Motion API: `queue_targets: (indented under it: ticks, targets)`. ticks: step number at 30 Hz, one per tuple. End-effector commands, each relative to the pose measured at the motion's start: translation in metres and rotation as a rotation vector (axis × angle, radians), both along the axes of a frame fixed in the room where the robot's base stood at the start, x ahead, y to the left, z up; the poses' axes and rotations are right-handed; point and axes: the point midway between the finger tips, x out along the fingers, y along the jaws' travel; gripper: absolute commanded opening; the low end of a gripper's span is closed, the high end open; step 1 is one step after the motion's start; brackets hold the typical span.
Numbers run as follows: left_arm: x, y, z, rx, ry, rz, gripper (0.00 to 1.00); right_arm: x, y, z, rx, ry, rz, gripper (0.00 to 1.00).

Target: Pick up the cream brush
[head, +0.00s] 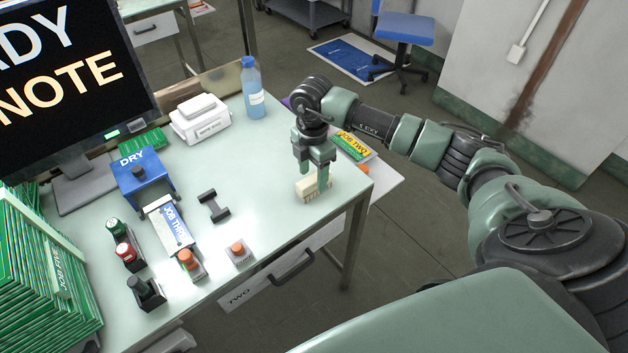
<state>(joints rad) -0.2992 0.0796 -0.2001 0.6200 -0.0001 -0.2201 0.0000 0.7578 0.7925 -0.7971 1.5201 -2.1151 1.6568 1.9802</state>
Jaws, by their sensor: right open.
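The cream brush (317,190) lies on the pale table near its right front edge, with its bristles toward the front. My right gripper (316,182) points down directly over it, its fingers open and reaching to the brush's top. The fingers hide part of the brush; I cannot tell whether they touch it. My left gripper is not in view.
A blue bottle (252,90) and a white box (200,117) stand at the back. A blue DRY box (142,176), a dark handle-like piece (213,206) and an orange button (238,249) lie left of the brush. A yellow-green JOB TWO packet (353,146) lies behind my gripper.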

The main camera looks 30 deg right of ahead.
Motion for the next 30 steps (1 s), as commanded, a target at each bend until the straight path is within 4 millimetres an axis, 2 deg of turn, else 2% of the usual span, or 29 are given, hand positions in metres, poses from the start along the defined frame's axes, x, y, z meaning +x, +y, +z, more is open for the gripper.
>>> queue_targets:
  ticks: [5,12,13,18,19,30]
  targets:
    - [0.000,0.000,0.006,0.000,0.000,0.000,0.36,0.000,0.000,-0.019,0.001,0.001,0.001,0.55]
    - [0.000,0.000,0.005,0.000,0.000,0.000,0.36,0.000,0.001,-0.022,0.001,-0.001,0.002,0.55]
    - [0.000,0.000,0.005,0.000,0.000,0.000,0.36,0.000,0.001,-0.022,0.001,-0.001,0.002,0.52]
    - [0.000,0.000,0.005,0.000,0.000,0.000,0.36,0.000,0.000,-0.021,0.002,-0.001,0.002,0.04]
    - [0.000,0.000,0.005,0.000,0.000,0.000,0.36,0.000,0.000,-0.021,0.002,-0.001,0.002,0.00]
    - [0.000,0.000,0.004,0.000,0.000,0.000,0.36,0.001,0.000,-0.016,0.001,-0.002,0.002,0.00]
